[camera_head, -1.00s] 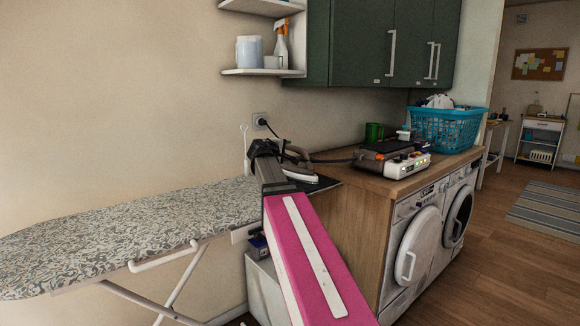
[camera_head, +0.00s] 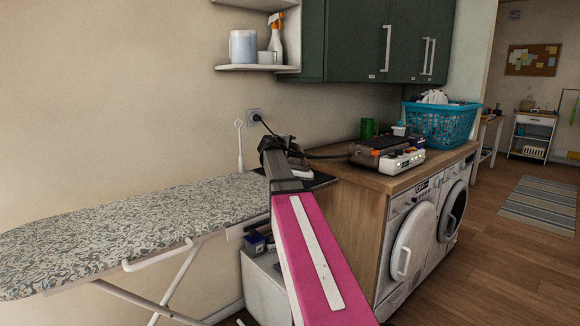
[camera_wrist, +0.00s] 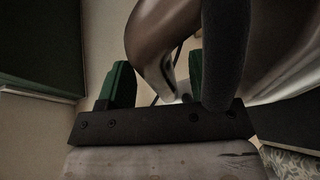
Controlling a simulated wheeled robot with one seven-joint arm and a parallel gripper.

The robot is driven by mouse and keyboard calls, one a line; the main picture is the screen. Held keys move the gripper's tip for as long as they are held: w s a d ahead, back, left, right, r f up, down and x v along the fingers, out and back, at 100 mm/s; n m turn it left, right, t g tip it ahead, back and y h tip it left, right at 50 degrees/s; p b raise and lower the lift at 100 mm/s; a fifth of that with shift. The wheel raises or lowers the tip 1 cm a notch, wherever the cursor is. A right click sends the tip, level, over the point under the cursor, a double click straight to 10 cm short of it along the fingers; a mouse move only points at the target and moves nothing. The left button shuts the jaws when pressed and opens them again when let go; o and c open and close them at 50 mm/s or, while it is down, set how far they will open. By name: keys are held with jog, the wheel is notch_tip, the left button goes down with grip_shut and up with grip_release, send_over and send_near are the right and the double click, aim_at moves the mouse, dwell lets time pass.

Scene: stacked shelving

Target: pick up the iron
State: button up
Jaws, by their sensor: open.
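The iron (camera_head: 301,170) sits on the dark end of the ironing board (camera_head: 130,228), against the wooden counter. My arm hides much of it in the head view. In the wrist view, the iron (camera_wrist: 152,32) is very close and fills the upper middle and right with glossy brown-grey surfaces. My gripper (camera_wrist: 157,82) is open, with its green-padded fingers apart. A curved part of the iron shows between and beyond the fingers; I cannot tell whether they touch it. The fingertips are not clear in the head view.
A black cord runs from the wall socket (camera_head: 254,115) behind the iron. A boxy device (camera_head: 388,155), a green mug (camera_head: 367,128) and a blue laundry basket (camera_head: 440,125) stand on the counter (camera_head: 340,180). Green cabinets (camera_head: 365,40) and a shelf (camera_head: 255,68) hang above.

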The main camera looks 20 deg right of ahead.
jog(key=shift+w+d+f, duration=0.1)
jog(key=shift+w+d, duration=0.2)
grip_shut()
dwell(1.2)
